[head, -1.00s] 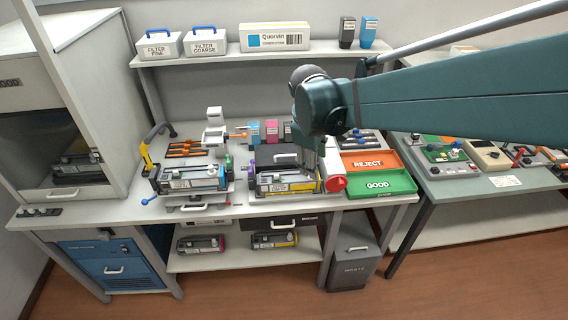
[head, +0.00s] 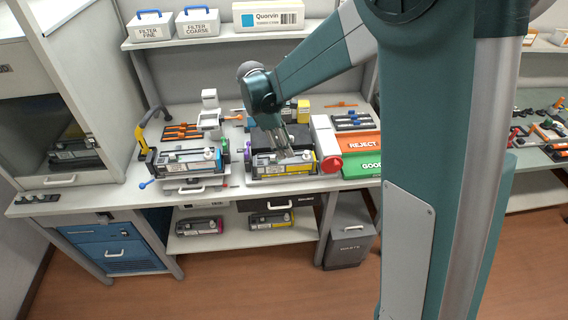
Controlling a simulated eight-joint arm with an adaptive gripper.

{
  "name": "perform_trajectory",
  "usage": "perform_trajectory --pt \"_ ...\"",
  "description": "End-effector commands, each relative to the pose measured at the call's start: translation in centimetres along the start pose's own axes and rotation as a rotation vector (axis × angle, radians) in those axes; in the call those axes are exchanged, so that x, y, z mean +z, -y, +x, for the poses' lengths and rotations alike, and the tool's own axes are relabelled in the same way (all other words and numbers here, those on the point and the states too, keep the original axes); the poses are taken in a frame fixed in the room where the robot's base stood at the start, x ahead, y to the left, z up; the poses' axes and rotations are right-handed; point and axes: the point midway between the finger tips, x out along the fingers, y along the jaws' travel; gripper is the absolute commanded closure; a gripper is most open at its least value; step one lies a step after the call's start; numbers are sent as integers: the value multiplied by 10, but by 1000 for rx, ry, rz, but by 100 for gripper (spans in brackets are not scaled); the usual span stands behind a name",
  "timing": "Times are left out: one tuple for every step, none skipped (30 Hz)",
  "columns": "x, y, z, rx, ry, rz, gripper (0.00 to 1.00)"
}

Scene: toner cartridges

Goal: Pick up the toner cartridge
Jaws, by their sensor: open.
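Several toner cartridges are in the head view. One dark cartridge with a yellow label (head: 271,170) sits in the right-hand bench fixture. Another cartridge (head: 185,163) sits in the left fixture. Two more lie on the lower shelf, one with a magenta end (head: 199,227) and one with a yellow end (head: 270,220). One more (head: 75,156) is inside the open cabinet at the left. My gripper (head: 292,151) is open and points down at the right-hand bench cartridge, hiding part of its top. I cannot tell whether the fingers touch it.
A red knob (head: 331,165) stands right of the cartridge, with the REJECT tray (head: 375,144) and the GOOD tray (head: 350,172) beyond it. A shelf (head: 215,38) with filter boxes runs above the bench. A waste bin (head: 349,245) stands below. My arm covers much of the right side.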

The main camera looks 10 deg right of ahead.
Motion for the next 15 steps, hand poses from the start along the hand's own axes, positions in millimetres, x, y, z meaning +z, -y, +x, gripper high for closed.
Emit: perform_trajectory --pt "-8 -4 6 -6 9 -24 56" --pt "-11 -6 9 -9 15 -38 56" --pt "-16 -8 13 -14 23 -57 56" --pt "-19 -10 16 -19 29 -71 56" --pt "-23 -11 19 -23 34 -83 56" --pt "-27 -13 23 -27 40 -101 56" --pt "-30 -14 26 -30 44 -112 56" --pt "-33 -15 28 -34 48 -122 56" --pt "-36 -15 31 -38 53 -135 56" --pt "-38 -16 33 -40 56 -143 56" --pt "-40 -16 35 -42 59 -149 56" --pt "-42 -17 36 -44 62 -157 56" --pt "-43 -18 38 -45 64 -161 56" --pt "-44 -18 38 -46 65 -165 56" --pt "-44 -18 39 -47 67 -169 56"
